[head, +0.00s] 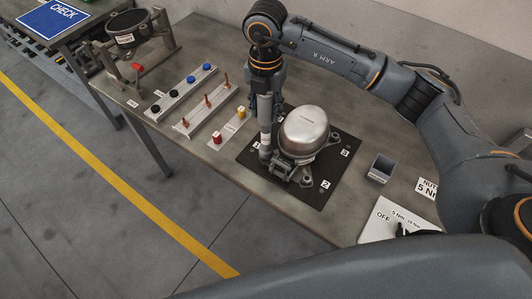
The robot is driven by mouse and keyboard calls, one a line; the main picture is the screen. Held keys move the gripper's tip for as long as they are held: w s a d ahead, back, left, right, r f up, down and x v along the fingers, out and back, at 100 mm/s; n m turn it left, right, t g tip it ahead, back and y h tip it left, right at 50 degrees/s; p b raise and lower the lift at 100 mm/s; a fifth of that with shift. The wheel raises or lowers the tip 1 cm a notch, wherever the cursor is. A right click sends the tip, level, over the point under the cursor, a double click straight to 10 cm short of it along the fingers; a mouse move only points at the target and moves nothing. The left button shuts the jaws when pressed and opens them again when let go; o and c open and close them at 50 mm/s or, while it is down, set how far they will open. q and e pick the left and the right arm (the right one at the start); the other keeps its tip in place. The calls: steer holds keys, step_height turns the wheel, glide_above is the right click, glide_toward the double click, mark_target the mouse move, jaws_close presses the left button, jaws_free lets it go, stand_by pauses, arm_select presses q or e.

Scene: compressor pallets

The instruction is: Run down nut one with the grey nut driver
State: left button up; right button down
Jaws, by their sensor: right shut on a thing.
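The compressor (303,130), a silver dome on a base with feet, stands on a black mat (312,203) marked 1, 2 and 3. My right gripper (266,98) is shut on the grey nut driver (265,132), which hangs upright at the compressor's left side. The driver's lower end is at the foot near mark 1. Nut one is hidden under or behind the driver's tip, and I cannot tell whether the tip touches it. My left gripper is not in view.
A small grey bin (381,169) and a white torque panel (388,222) stand to the right. To the left are a red and yellow tool strip (229,130), a copper-piece rack (207,111), a knob rack (181,92) and a metal stand (129,50).

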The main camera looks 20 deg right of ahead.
steer(key=shift+s+f+b, duration=0.15)
steer(key=shift+f+b, duration=0.5)
steer(key=shift+f, duration=0.25)
stand_by(2.7)
